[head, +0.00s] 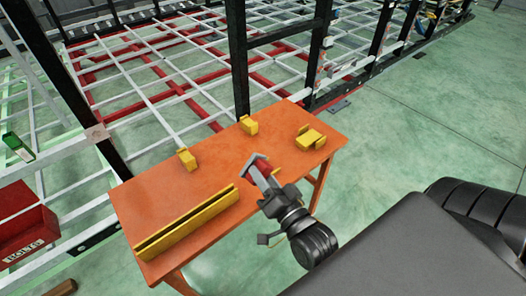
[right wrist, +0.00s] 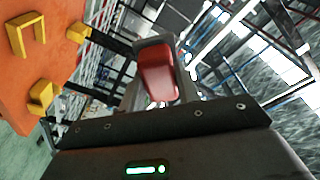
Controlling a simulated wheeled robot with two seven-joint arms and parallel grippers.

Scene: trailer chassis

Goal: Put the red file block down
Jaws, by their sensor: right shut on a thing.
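The red file block (right wrist: 157,76) is held in my right gripper (right wrist: 160,70), with a finger on either side of it in the right wrist view. In the head view the red block (head: 262,168) shows as a small dark red patch between the fingers of my right gripper (head: 260,169). The gripper is over the orange table (head: 150,205). I cannot tell how high the block is above the table top. My left gripper is not in the head view.
On the table are a long yellow slotted piece (head: 187,224) at the front left and small yellow blocks (head: 187,159), (head: 249,125) and (head: 310,138) towards the back. A black post (head: 238,60) stands behind the table. A red bolts bin (head: 25,225) is at the left.

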